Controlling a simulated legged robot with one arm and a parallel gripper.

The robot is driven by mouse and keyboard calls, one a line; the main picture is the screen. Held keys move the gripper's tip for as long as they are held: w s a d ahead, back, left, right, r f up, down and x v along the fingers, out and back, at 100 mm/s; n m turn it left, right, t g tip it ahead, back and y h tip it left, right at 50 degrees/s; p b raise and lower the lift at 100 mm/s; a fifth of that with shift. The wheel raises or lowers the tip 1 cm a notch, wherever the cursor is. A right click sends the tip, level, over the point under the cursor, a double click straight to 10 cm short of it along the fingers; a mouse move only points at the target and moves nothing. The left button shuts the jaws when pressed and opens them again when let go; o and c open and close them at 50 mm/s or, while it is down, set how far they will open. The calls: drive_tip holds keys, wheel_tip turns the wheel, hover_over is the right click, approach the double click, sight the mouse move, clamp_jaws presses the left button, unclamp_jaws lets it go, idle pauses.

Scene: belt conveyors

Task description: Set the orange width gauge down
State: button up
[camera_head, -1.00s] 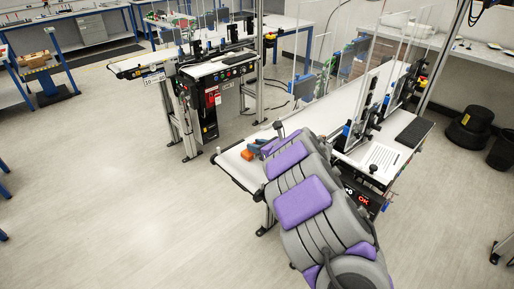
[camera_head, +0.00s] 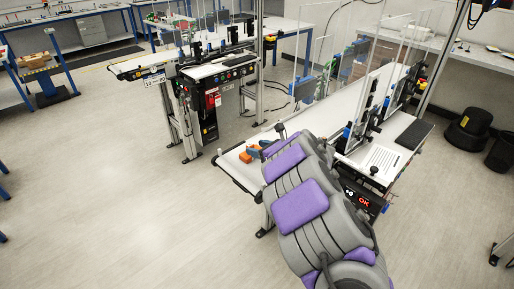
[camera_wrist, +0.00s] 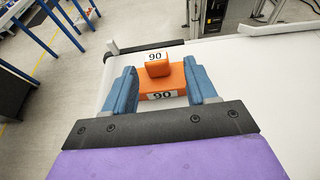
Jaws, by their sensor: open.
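The near conveyor (camera_head: 237,172) has a free white surface left of the gauge, ending at its edge. A second conveyor (camera_head: 142,62) stands behind to the left. The floor (camera_head: 110,190) is open.

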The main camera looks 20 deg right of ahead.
drive_tip(key=p+v, duration=0.1)
drive_tip(key=v, duration=1)
drive_tip(key=shift+d, duration=0.1)
drive_tip(key=shift+w, duration=0.1)
